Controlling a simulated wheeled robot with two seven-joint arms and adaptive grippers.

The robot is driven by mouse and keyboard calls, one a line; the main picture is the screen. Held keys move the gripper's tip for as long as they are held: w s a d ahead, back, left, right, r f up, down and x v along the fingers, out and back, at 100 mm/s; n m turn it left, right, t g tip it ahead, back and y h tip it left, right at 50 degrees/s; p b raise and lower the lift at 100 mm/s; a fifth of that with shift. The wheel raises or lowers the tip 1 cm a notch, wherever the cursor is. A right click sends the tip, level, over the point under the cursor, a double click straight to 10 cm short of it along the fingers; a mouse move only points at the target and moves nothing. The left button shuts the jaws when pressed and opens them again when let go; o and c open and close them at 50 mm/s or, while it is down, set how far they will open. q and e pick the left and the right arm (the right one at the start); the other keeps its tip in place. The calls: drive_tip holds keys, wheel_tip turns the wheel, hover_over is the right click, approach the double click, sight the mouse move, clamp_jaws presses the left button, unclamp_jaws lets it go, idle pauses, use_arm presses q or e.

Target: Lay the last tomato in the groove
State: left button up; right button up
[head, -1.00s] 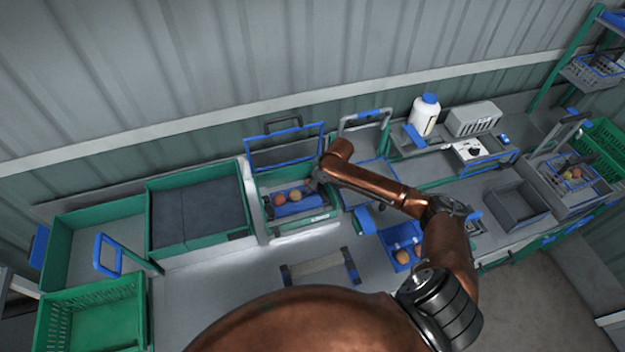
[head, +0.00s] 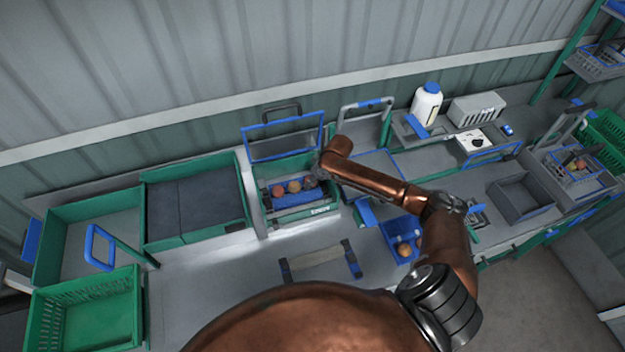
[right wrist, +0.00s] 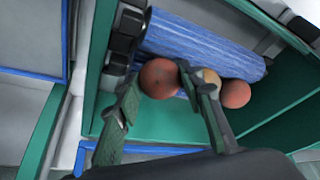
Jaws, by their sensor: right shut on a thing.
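My right gripper (right wrist: 165,95) is shut on a reddish tomato (right wrist: 159,78), which sits between its fingertips at the blue ribbed groove (right wrist: 205,48). Whether the tomato touches the groove's surface is hard to tell. A paler tomato (right wrist: 211,77), partly behind a finger, and a red tomato (right wrist: 236,93) lie in a row beside it along the groove. In the head view, the row shows as a left tomato (head: 278,190), a middle tomato (head: 294,187) and a right tomato (head: 310,182) in the green-sided station, with my right gripper (head: 316,175) at the right end. My left gripper is out of view.
A blue tray (head: 388,232) with a tomato (head: 404,249) stands right of the station. Green walls (right wrist: 97,80) enclose the groove closely. A blue-framed panel (head: 283,140) rises behind it. Left are a dark-floored bin (head: 148,215) and a green crate (head: 85,310).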

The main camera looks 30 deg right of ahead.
drive_tip(key=shift+f, duration=0.3)
idle(0.5)
drive_tip(key=o, duration=0.9)
drive_tip(key=c, duration=0.3)
wheel_tip(320, 180, up, 7)
drive_tip(key=p, duration=0.8)
